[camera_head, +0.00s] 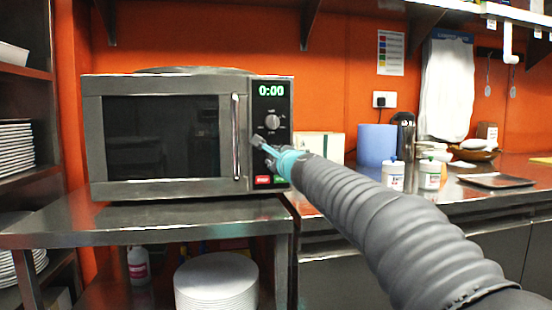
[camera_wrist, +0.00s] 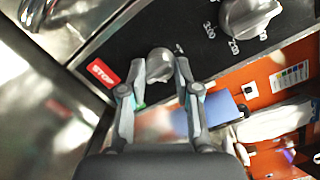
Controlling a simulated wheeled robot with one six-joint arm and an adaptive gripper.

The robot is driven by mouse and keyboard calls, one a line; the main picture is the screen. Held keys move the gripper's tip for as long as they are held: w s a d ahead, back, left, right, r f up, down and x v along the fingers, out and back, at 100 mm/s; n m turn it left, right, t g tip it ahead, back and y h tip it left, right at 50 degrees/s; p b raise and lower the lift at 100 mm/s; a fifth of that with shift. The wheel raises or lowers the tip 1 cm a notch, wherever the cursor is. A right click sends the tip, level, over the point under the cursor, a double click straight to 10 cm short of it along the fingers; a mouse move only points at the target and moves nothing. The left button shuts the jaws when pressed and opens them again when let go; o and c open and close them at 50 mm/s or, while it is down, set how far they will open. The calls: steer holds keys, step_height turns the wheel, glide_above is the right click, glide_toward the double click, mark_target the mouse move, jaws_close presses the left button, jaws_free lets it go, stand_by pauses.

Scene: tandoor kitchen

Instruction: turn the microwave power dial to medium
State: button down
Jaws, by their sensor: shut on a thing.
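The microwave (camera_head: 160,85) stands on a steel counter, with a black control panel on its right side. Its upper dial (camera_head: 272,122) is grey, with small marks around it; it shows large in the wrist view (camera_wrist: 250,15). A smaller lower dial (camera_wrist: 159,62) sits beside the red STOP button (camera_wrist: 102,72). My gripper (camera_head: 260,143) is at the lower part of the panel, its two fingers shut on the lower dial in the wrist view. In the head view, my gripper hides the lower dial. I cannot read which dial is for power, nor the lower dial's setting.
The microwave's vertical door handle (camera_head: 236,137) stands out just left of the panel. The display (camera_head: 271,90) reads 0:00. On the right counter are a blue roll (camera_head: 377,144), white tubs (camera_head: 393,176) and a dark tray (camera_head: 495,180). Stacked plates (camera_head: 216,284) sit below.

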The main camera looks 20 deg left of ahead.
steer(key=shift+n, duration=0.3)
steer(key=shift+r+n+h+p, duration=0.2)
steer(key=shift+n+p, duration=0.9)
steer(key=shift+n, duration=1.4)
steer(key=shift+r+n+h+p, duration=0.1)
steer(key=shift+n+h+p, duration=0.2)
steer(key=shift+n+p, duration=1.5)
steer(key=shift+n+b, duration=0.6)
steer(key=shift+n, duration=0.4)
steer(key=c, duration=0.8)
jaws_free()
steer(key=shift+f, duration=0.1)
steer(key=shift+c, duration=0.2)
steer(key=shift+f+m, duration=0.1)
steer(key=shift+m, duration=0.2)
